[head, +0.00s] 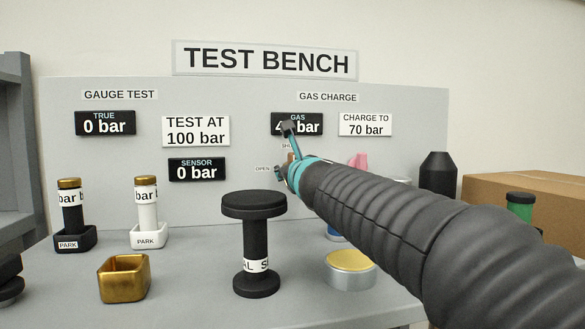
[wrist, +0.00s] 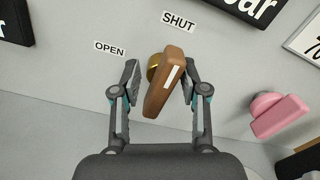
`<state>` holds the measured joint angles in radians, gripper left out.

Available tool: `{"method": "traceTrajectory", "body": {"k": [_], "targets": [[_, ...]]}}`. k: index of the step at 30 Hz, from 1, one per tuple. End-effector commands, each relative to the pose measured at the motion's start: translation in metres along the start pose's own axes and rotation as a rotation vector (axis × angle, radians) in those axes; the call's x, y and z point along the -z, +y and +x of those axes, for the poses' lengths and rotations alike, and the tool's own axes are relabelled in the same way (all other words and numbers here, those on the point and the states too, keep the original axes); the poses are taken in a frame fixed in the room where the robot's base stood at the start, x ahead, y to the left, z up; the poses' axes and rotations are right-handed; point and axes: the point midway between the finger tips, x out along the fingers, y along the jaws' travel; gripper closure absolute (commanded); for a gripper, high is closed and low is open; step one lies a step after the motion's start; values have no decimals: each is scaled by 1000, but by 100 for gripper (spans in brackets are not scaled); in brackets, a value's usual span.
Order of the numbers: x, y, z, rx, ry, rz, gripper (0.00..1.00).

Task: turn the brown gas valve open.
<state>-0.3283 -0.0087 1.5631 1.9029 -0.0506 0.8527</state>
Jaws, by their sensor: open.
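The brown gas valve handle (wrist: 168,88), with a white stripe, stands out from the grey panel on a gold hub (wrist: 153,66) in the wrist view. Its upper end lies just below the SHUT label (wrist: 179,20); the OPEN label (wrist: 109,48) is to its left. My gripper (wrist: 160,82) is open, with one finger on each side of the handle. A gap shows on both sides, narrower on the right. In the head view my gripper (head: 287,152) is at the panel below the GAS display (head: 308,125), and my arm hides most of the valve.
A pink handle (wrist: 277,114) sits to the right in the wrist view. On the bench are a black spool-shaped piece (head: 254,240), a gold tray (head: 124,279), two parked gauges (head: 70,205) and a yellow-topped tin (head: 350,270). The GAS reading is partly covered.

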Motion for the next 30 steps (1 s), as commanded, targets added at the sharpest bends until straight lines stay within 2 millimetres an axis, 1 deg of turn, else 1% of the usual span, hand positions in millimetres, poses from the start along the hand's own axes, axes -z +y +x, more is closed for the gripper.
{"method": "traceTrajectory", "body": {"k": [6,7,12,23,30], "targets": [[0,0,0,0,0,0,56],[0,0,0,0,0,0,59],[0,0,0,0,0,0,100],[0,0,0,0,0,-11,100],[0,1,0,0,0,-96,100]]}}
